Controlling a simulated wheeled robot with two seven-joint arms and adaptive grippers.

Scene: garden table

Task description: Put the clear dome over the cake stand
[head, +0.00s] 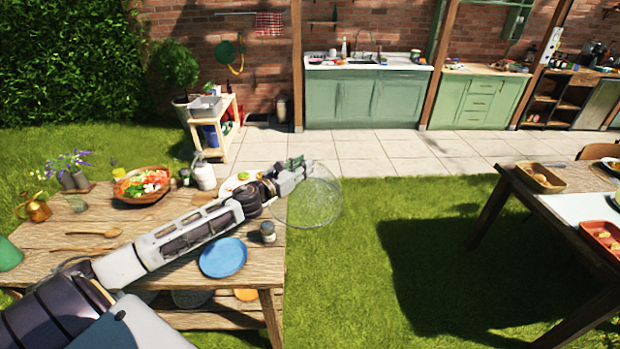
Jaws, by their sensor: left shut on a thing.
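My left arm reaches across the wooden garden table on the left. My left gripper (293,172) is shut on the clear dome (312,206), near its upper edge. The dome is see-through with a thin round rim and hangs over the grass, just past the table's right edge. It appears tilted, and the grass shows through it. I cannot make out a cake stand in this view. My right gripper is not in view.
The left table (40,235) holds a salad bowl (142,185), a white bottle (203,172), a blue plate (223,257) and a dark-topped shaker (268,232). A second table (530,192) at right holds a bread tray (540,178) and red tray (603,238). Open grass lies between them.

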